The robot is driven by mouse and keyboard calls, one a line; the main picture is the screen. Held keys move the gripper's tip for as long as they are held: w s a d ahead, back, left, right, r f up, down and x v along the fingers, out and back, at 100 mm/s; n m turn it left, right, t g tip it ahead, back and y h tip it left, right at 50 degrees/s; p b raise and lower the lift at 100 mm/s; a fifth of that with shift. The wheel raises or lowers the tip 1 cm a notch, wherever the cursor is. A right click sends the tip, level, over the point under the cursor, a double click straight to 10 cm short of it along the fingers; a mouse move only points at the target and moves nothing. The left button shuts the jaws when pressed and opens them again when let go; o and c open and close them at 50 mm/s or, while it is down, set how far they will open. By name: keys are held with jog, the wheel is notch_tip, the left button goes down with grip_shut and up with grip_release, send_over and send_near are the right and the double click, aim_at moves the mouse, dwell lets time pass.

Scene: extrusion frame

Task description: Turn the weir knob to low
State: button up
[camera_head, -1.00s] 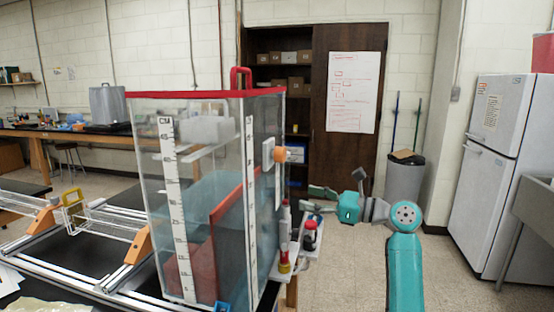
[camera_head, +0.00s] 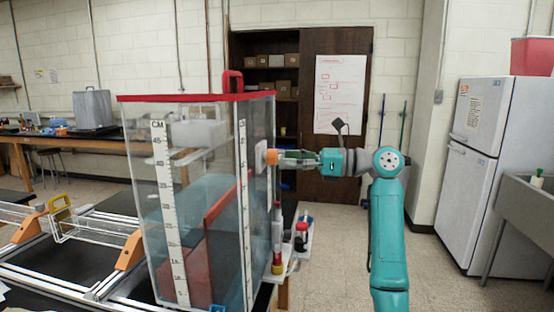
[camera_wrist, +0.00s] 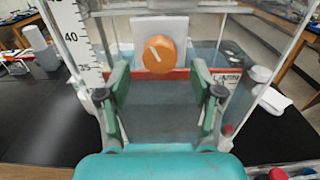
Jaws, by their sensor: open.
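The weir knob (camera_head: 271,157) is a round orange knob on a white plate (camera_wrist: 173,27) on the right side of the clear tank (camera_head: 200,200). In the wrist view the knob (camera_wrist: 159,56) shows a white pointer line slanting to the upper left. No low marking is readable. My gripper (camera_head: 284,157) is level with the knob and faces it. In the wrist view its green fingers (camera_wrist: 160,82) are spread either side of the knob's line, with nothing between the tips; whether they overlap the knob in depth is unclear. The slanted red weir plate (camera_head: 228,198) stands inside the tank.
A small shelf (camera_head: 295,250) with red-capped bottles (camera_head: 301,238) sticks out from the tank's right side, below my gripper. A red handle (camera_head: 233,82) rises from the tank's red rim. Open floor lies right, before the fridge (camera_head: 480,150).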

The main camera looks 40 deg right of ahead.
aim_at(277, 158)
jog(key=shift+x, duration=1.75)
jog(key=c, duration=1.1)
